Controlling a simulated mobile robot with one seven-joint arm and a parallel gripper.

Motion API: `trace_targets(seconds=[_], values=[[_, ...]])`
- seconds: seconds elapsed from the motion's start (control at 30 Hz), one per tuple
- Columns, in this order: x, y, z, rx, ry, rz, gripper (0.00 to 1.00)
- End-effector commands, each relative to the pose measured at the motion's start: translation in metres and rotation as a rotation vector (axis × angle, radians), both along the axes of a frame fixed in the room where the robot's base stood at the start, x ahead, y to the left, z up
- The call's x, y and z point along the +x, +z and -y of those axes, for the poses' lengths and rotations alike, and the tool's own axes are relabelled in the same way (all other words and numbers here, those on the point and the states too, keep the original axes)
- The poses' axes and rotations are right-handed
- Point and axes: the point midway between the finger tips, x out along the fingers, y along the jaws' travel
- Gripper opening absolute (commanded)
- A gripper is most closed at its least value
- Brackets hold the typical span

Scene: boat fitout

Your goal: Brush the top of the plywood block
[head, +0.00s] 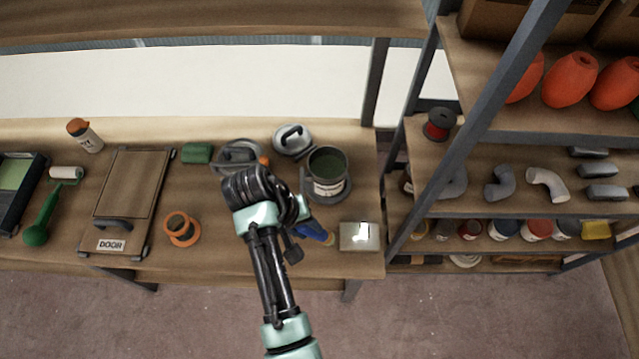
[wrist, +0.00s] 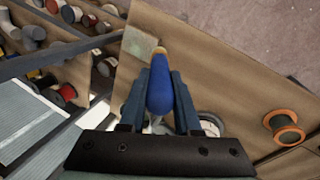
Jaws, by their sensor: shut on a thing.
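A pale, squarish block (head: 359,237), which I take for the plywood block, lies at the bench's front right corner. Its top looks light grey with a bright glint; it also shows in the wrist view (wrist: 138,43). My gripper (head: 301,225) is shut on a blue-handled brush (head: 318,232), just left of the block. In the wrist view the blue handle (wrist: 160,85) sits between the fingers (wrist: 158,95). The brush's pale tip points toward the block in the head view. I cannot tell whether it touches the bench or block.
An open pot of green paint (head: 327,172) stands behind the brush. A round grey lidded thing (head: 292,139) is behind it. A loaded shelf rack (head: 500,145) stands right.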

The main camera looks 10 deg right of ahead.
Motion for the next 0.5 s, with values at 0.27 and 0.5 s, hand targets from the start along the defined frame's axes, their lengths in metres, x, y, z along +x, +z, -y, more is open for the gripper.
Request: trace_targets(seconds=[0.27, 0.5], values=[[0.019, 0.047, 0.038, -0.01, 0.013, -0.03, 0.0], [0.022, 0.044, 0.046, -0.011, 0.02, -0.035, 0.0]])
